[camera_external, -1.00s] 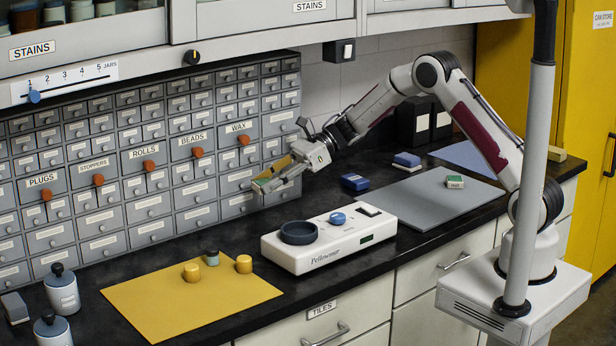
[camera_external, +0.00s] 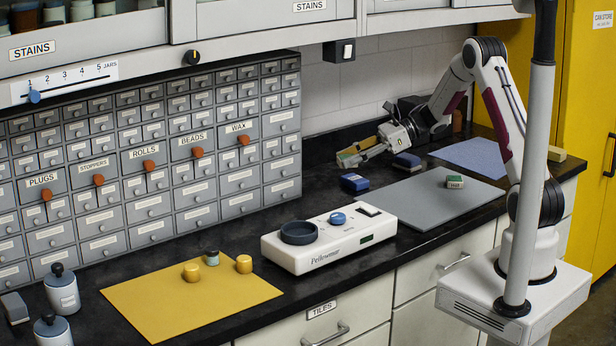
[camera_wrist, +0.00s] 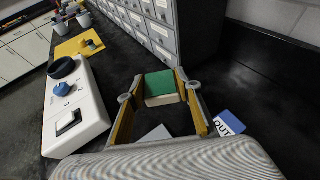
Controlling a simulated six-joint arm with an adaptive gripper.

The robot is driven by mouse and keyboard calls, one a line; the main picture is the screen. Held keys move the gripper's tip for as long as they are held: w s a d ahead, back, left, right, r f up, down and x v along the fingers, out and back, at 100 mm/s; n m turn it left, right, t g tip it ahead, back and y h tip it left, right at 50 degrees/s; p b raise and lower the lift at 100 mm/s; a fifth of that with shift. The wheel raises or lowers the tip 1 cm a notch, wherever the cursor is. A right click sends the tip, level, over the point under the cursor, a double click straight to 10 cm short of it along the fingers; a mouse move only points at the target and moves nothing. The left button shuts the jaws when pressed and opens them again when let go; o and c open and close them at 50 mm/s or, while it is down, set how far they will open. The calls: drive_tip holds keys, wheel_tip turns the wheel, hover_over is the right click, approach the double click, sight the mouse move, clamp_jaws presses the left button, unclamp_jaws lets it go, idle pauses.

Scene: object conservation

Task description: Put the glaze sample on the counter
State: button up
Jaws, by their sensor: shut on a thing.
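My gripper (camera_external: 352,157) is in the air over the back of the black counter (camera_external: 330,212), left of the blue-and-grey block. It is shut on a green-topped block with pale sides (camera_wrist: 162,86), seen between the fingertips in the wrist view. I take this block to be the glaze sample; I can read no label on it. In the external view the fingers largely hide it. A similar green-and-white block (camera_external: 455,182) lies on the grey mat (camera_external: 425,208).
A yellow mat (camera_external: 185,302) with several small pieces lies left, a blue mat (camera_external: 472,154) back right. Drawers (camera_external: 155,165) line the wall.

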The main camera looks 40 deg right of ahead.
drive_tip(key=s+d+m+t+h, duration=0.1)
drive_tip(key=s+d, duration=0.4)
drive_tip(key=d, duration=0.4)
drive_tip(key=s+d+r+m+t+h, duration=0.1)
drive_tip(key=s+d+m, duration=0.1)
drive_tip(key=s+d, duration=0.3)
drive_tip(key=shift+d+t, duration=0.4)
drive_tip(key=shift+d, duration=1.45)
hover_over(416, 190)
drive_tip(key=shift+f, duration=3.1)
drive_tip(key=shift+f, duration=1.9)
drive_tip(key=shift+a+f, duration=0.1)
drive_tip(key=o, duration=1.1)
drive_tip(key=shift+o, duration=0.2)
